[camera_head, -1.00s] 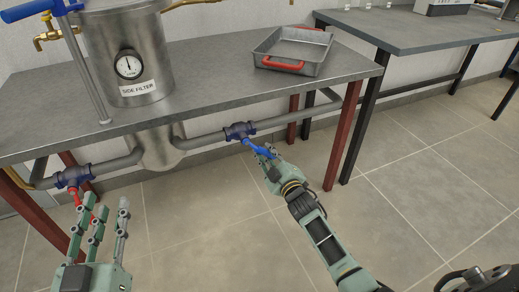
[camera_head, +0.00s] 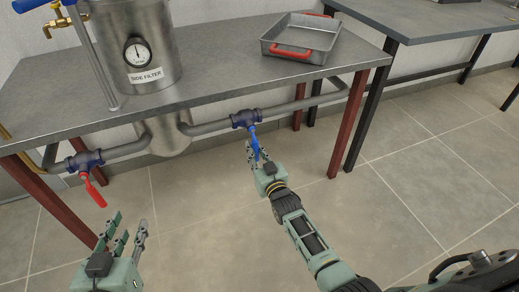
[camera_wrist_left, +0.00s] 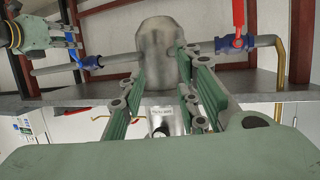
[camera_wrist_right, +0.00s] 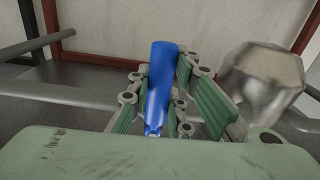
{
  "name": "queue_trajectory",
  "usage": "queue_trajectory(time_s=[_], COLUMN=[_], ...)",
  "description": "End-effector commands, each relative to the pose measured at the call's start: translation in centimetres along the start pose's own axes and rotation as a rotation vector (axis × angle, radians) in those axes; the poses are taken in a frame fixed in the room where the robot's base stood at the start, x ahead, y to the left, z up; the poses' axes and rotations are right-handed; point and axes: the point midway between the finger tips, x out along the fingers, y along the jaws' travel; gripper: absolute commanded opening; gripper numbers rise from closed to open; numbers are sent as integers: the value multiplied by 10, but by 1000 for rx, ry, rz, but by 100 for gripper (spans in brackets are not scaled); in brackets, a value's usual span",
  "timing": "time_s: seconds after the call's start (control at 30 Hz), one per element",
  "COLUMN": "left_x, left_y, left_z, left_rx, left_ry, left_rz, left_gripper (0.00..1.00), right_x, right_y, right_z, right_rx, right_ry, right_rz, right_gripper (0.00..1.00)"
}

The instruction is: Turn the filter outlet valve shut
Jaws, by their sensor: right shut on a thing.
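The blue-handled valve (camera_head: 245,118) sits in the pipe under the bench, right of the filter. Its blue lever (camera_head: 255,142) points nearly straight down in the head view. My right gripper (camera_head: 256,158) is shut on this lever, which also stands between the fingers in the right wrist view (camera_wrist_right: 159,88). The red-handled valve (camera_head: 85,161) is in the pipe on the left, its red lever (camera_head: 94,190) slanting down and right. My left gripper (camera_head: 125,232) is open and empty, below and right of the red lever. No label shows which valve is the outlet.
The steel side filter (camera_head: 135,50) with a gauge stands through the bench (camera_head: 215,84). A metal tray (camera_head: 302,40) with red handles lies on the bench. Dark red legs (camera_head: 350,120) flank the pipes. The floor in front is clear.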

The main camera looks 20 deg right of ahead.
Motion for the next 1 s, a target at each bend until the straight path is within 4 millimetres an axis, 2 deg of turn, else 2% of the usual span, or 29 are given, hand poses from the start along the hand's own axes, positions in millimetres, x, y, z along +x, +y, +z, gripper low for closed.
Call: queue_trajectory(time_s=[0.23, 0.67, 0.7, 0.9, 1.0], left_x=[-2, -2, -2, -2, -2], left_y=[-1, -1, -1, -1, -1], left_z=[8, 10, 10, 9, 9], left_rx=[0, 0, 0, 0, 0], left_ry=[-40, -45, -45, -45, -45], left_rz=[-2, -3, -3, -3, -3], left_gripper=[30, 30, 30, 30, 30], right_x=[0, 0, 0, 0, 0], right_y=[-6, -7, -7, -6, -6], right_z=[1, 1, 1, 1, 0], right_rx=[57, 69, 69, 64, 62], right_ry=[-3, -3, -3, -2, -2], right_rz=[-1, -1, -1, -1, 0], right_gripper=[0, 0, 21, 38, 38])
